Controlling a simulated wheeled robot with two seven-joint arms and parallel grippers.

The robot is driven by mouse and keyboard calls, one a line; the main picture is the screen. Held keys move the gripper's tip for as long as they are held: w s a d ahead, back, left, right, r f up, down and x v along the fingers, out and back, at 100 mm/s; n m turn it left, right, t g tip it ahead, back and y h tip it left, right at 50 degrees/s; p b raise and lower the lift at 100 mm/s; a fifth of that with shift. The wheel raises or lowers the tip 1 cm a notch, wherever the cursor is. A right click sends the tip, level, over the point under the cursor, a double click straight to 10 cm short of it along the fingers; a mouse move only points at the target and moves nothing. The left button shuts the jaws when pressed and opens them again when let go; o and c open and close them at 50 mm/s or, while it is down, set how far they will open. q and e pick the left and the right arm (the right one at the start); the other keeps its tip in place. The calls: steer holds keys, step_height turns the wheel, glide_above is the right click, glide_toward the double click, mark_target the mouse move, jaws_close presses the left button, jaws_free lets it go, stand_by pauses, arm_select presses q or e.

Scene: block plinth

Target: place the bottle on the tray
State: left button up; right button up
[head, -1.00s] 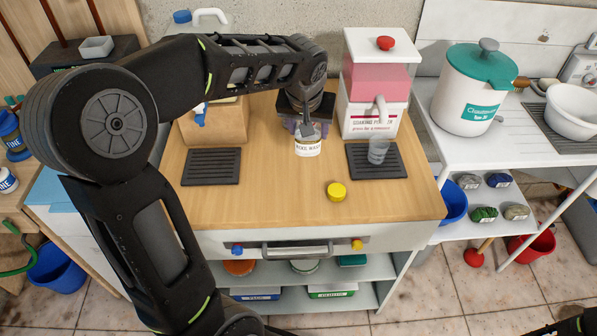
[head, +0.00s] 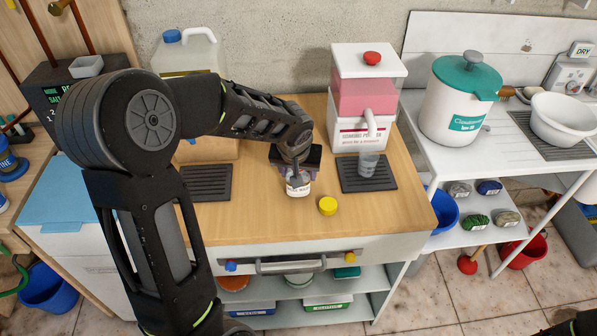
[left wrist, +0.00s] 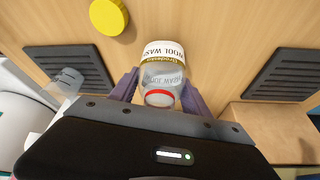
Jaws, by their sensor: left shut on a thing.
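The bottle (head: 298,188) is a small clear one with a white "WOOL WASH" label and a red ring at its top. It also shows in the left wrist view (left wrist: 163,75). My left gripper (head: 297,178) is shut on it, one purple finger on each side. I cannot tell whether its base touches the counter. Two black ribbed trays lie on the counter: the left tray (head: 212,183), bare where visible and partly behind my arm, and the right tray (head: 362,182), with a clear cup (head: 368,163) on it. The bottle is between them, toward the front. My right gripper is out of view.
A yellow round lid (head: 328,206) lies just right of the bottle. A white dispenser with pink contents (head: 365,95) stands behind the right tray. A large jug (head: 190,52) stands at the back left. The front of the wooden counter (head: 260,222) is clear.

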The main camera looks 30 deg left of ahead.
arm_select(q)
steer(key=shift+f, duration=0.25)
steer(key=shift+f, duration=0.2)
steer(key=o, duration=1.4)
steer(key=shift+r, duration=0.1)
steer(key=shift+r, duration=0.4)
steer(key=b+v, duration=0.1)
steer(key=v, duration=1)
steer(key=shift+s+d+r, duration=0.1)
steer(key=shift+s+r, duration=0.1)
steer(key=shift+s, duration=0.05)
steer(key=shift+c, duration=0.5)
